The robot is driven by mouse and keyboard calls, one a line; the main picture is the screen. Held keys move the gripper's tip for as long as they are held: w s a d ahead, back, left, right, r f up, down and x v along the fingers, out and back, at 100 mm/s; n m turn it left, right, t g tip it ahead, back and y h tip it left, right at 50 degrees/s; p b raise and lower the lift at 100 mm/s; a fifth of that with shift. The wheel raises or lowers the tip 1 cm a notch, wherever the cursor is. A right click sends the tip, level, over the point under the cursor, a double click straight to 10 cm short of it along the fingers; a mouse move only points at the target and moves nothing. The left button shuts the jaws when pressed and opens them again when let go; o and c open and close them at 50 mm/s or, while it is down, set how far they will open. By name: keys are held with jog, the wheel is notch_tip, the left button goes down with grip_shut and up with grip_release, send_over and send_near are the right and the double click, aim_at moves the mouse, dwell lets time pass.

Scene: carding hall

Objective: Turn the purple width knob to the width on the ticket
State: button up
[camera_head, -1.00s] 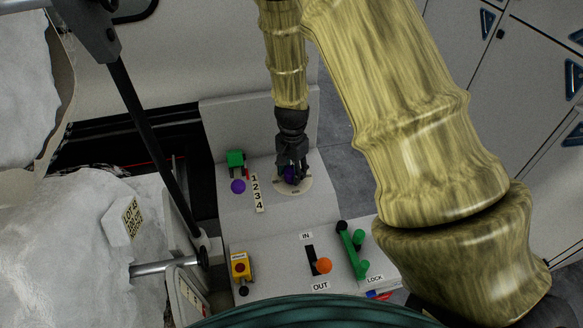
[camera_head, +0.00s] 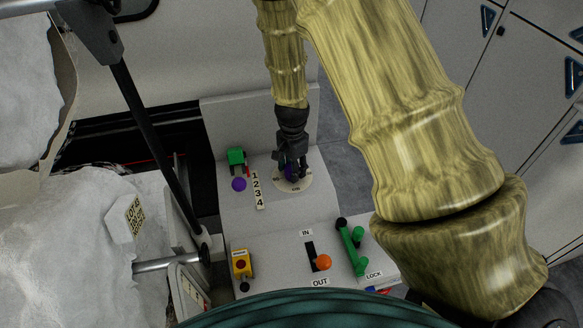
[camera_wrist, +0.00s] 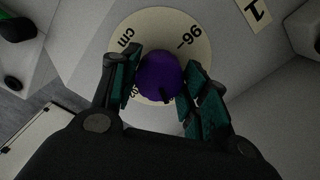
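The purple width knob (camera_head: 290,173) stands on a round pale dial plate (camera_head: 300,184) on the grey panel, partly hidden by my gripper (camera_head: 291,166). In the wrist view my gripper (camera_wrist: 160,85) has a finger on each side of the knob (camera_wrist: 160,76), close against it, and looks shut on it. A dark mark shows on the knob's lower right.
A dark bar (camera_head: 155,150) slants at left.

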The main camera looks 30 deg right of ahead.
jog(key=o, duration=0.3)
notch_tip(320, 180, up, 12)
dwell(0.8)
dwell(0.4)
